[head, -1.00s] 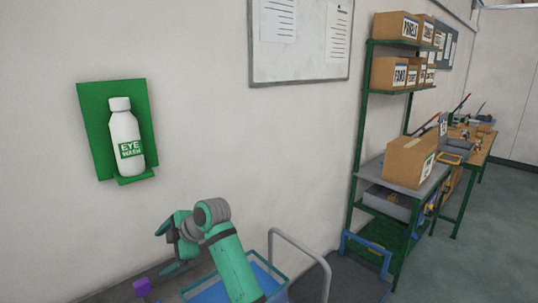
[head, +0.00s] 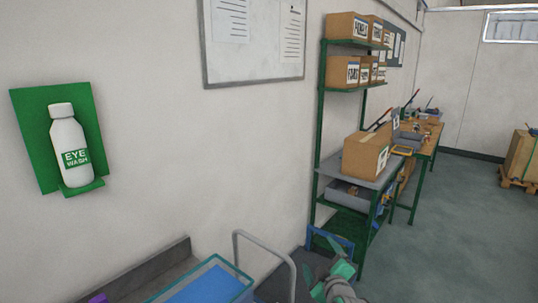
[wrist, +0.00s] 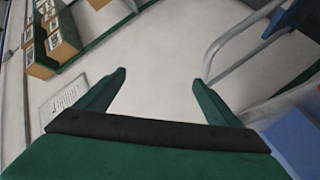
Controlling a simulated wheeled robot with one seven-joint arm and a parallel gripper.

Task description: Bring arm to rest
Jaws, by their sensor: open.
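My gripper (wrist: 160,77) is in the wrist view with its two green fingers spread apart. Nothing is between them, and pale wall shows behind. In the head view, part of my teal and grey arm (head: 338,284) shows low at the bottom edge, right of the metal rail. Most of the arm is out of frame there, and I cannot make out the fingertips clearly.
A blue tray (head: 205,284) and a grey metal rail (head: 268,238) are at the bottom. A green shelf rack (head: 318,150) with boxes stands along the wall. An eye wash bottle (head: 70,150) hangs at left. Open floor (head: 455,225) lies at right.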

